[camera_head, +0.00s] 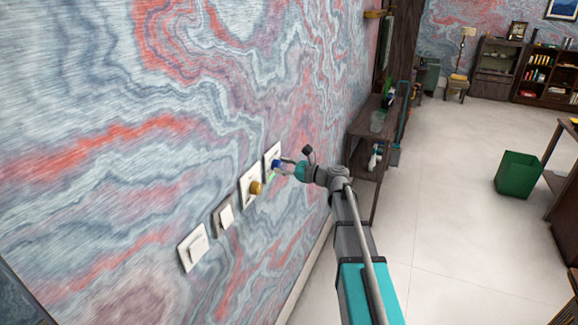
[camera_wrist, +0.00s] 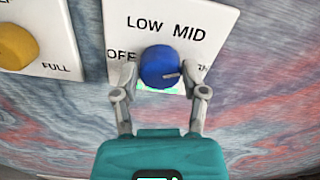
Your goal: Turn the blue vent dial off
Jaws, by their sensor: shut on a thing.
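The blue vent dial (camera_wrist: 160,66) is a round knob on a white wall plate (camera_wrist: 203,15) with the words LOW, MID and OFF and a partly hidden label at right. Its pale pointer line points right, toward the partly hidden label. My gripper (camera_wrist: 160,80) is shut on the dial, one finger at each side, in the wrist view. In the head view, my gripper (camera_head: 281,164) reaches the wall at the blue dial (camera_head: 275,164), which is small and partly covered by the fingers.
A yellow dial (camera_wrist: 15,46) on its own plate is left of the blue one; it also shows in the head view (camera_head: 255,188). Two switches (camera_head: 225,216) (camera_head: 194,248) are farther left. A dark shelf table (camera_head: 370,140) stands beyond my arm. A green bin (camera_head: 518,174) is at right on open floor.

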